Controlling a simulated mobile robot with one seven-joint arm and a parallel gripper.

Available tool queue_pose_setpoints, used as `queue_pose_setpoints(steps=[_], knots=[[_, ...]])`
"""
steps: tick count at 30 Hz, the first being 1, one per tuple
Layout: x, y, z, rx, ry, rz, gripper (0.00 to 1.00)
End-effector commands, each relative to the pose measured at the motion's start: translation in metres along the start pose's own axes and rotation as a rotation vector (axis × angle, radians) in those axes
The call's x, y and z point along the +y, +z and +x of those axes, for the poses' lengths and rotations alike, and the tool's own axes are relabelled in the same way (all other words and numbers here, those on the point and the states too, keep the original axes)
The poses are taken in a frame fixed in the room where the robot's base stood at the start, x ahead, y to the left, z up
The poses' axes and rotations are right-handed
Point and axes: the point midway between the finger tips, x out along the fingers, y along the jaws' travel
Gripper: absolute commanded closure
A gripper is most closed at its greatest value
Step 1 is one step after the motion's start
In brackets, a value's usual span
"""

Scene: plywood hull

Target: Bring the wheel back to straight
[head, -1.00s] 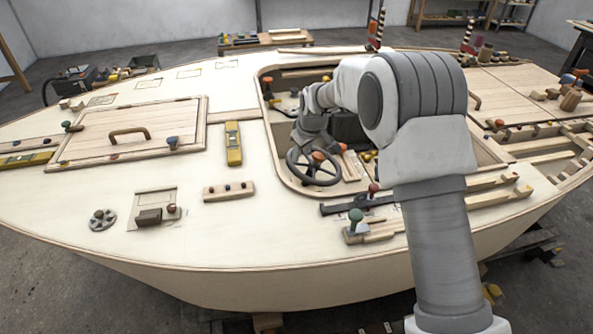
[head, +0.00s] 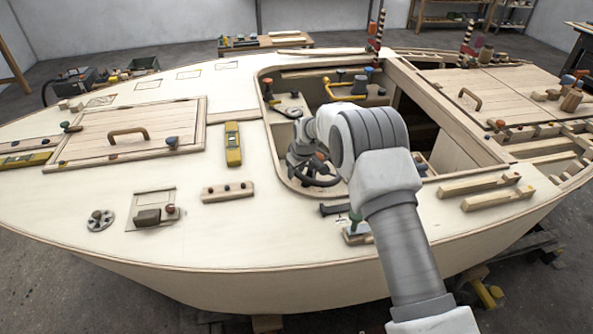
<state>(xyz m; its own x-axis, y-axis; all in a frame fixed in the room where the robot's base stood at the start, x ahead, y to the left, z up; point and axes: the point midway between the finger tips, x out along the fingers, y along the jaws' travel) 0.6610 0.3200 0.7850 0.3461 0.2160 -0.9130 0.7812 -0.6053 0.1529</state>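The dark steering wheel (head: 318,183) sits inside the cockpit opening, at its near left side. Its lower rim shows; my arm covers much of the rest. An orange knob (head: 320,156) shows by the wheel. My gripper (head: 302,164) is down at the left part of the wheel, with my wrist just above it. The fingers are small and mostly hidden, so I cannot tell whether they are open or shut, or whether they touch the rim. The wheel's turn angle is not clear from here.
The cockpit rim (head: 283,182) surrounds the wheel closely. A yellow bar (head: 350,97) and several coloured knobs stand at the back of the cockpit. A yellow level (head: 233,144) and a hatch (head: 129,130) lie on the deck to the left.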

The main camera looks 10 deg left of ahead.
Motion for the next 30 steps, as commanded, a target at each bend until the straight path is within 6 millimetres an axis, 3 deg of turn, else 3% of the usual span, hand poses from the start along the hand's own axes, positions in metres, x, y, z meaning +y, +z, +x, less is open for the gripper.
queue_pose_setpoints(steps=[2, 9, 30], knots=[[0.0000, 0.0000, -0.0002, 0.000, 0.000, 0.000, 0.60], [0.0000, 0.0001, -0.0003, 0.000, 0.000, 0.000, 1.00], [0.0000, 0.0001, -0.0005, 0.000, 0.000, 0.000, 1.00]])
